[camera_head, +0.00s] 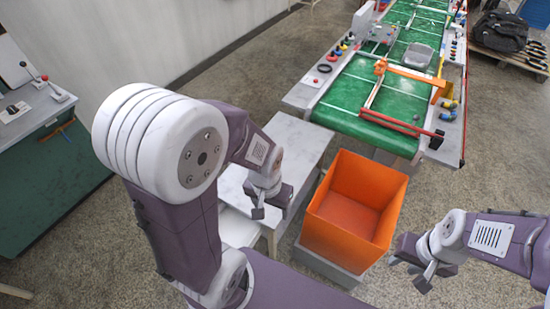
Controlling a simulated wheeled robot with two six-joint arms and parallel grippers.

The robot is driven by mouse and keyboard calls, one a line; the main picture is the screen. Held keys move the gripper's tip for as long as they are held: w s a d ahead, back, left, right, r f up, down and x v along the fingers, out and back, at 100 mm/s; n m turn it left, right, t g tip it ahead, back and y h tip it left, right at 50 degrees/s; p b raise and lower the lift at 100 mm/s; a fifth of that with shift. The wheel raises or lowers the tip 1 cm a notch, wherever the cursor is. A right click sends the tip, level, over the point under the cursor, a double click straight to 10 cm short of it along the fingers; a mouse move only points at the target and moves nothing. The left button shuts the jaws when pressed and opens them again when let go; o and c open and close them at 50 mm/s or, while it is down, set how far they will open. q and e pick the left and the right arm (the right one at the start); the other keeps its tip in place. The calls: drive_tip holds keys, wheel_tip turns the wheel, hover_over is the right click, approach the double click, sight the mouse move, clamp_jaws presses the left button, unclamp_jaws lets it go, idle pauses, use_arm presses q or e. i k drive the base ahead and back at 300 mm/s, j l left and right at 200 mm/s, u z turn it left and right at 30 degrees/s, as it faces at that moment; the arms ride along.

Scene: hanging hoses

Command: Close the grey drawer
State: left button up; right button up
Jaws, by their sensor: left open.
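A light grey table (300,135) stands in the middle of the view, left of the orange bin. A pale flat part (238,229) juts out at its near end and may be the grey drawer; my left arm hides much of it, so how far out it is cannot be told. My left gripper (270,204) is open and empty, over the table's near end and close to that part. Whether it touches anything is unclear. My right gripper (408,275) is open and empty at the lower right, above the floor and right of the bin.
An empty orange bin (325,237) on a grey base (330,268) stands between my grippers. A green conveyor (370,95) with an orange arm (405,73) and red bar is behind. A green cabinet (50,185) stands left. A pallet (510,60) holds a dark bag.

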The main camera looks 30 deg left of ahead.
sight(236, 229)
drive_tip(key=k+u, duration=0.1)
drive_tip(key=u, duration=0.35)
drive_tip(key=k+j+u, duration=0.1)
drive_tip(key=u, duration=0.35)
drive_tip(key=j+u, duration=0.25)
drive_tip(key=u, duration=0.25)
drive_tip(key=k+j+u, duration=0.15)
drive_tip(key=u, duration=0.3)
